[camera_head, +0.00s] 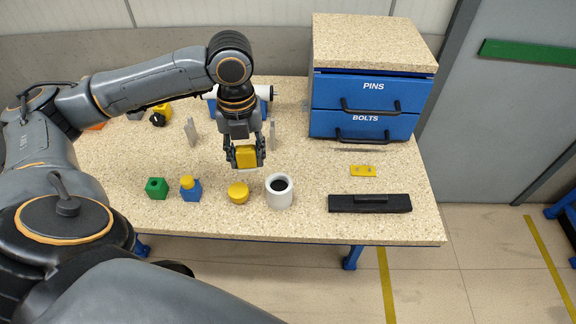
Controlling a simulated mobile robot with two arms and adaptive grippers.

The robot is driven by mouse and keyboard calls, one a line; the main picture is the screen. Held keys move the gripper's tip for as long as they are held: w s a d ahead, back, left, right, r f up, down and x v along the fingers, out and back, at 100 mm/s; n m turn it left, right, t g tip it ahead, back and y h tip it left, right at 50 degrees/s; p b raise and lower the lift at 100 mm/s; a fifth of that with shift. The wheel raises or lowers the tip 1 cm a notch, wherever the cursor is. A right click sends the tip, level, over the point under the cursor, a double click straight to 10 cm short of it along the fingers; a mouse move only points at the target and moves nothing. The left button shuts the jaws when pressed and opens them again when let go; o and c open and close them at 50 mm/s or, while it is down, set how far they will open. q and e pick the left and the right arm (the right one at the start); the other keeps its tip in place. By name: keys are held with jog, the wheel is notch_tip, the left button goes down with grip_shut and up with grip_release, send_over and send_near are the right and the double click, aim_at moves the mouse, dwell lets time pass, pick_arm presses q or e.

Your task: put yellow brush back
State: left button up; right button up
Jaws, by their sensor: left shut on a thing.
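My left gripper (246,160) points down above the middle of the table. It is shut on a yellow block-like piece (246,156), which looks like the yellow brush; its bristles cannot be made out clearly. The piece appears held above the tabletop, behind a round yellow piece (238,193) and a white cup (279,191) with a dark inside. My right gripper is not in view.
A green block (157,188) and a blue block with a yellow top (191,191) stand front left. Grey upright plates (191,132) stand behind. A blue drawer unit (365,108), yellow plate (363,170) and black bar (370,204) are right. Speckled tabletop (310,165) is clear between.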

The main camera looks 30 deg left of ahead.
pick_arm(q)
jog(key=shift+a+m, duration=0.3)
jog(key=shift+m, duration=0.5)
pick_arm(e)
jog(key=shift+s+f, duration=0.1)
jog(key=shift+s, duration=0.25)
pick_arm(q)
jog(key=shift+w+d, duration=0.1)
jog(key=shift+w, duration=0.15)
jog(key=w+f+p, duration=0.1)
jog(key=w+f, duration=0.2)
jog(key=w, duration=0.1)
jog(key=w+f+p, duration=0.1)
jog(key=w+f, duration=0.2)
jog(key=w, duration=0.1)
jog(key=w+d+f+p, duration=0.1)
jog(key=w+f, duration=0.2)
jog(key=w, duration=0.1)
jog(key=shift+w, duration=0.4)
jog(key=f+p, duration=0.2)
jog(key=shift+w+d+f, duration=0.1)
jog(key=shift+w+f, duration=0.2)
jog(key=shift+w, duration=0.1)
jog(key=shift+f+p, duration=0.3)
jog(key=shift+f, duration=0.15)
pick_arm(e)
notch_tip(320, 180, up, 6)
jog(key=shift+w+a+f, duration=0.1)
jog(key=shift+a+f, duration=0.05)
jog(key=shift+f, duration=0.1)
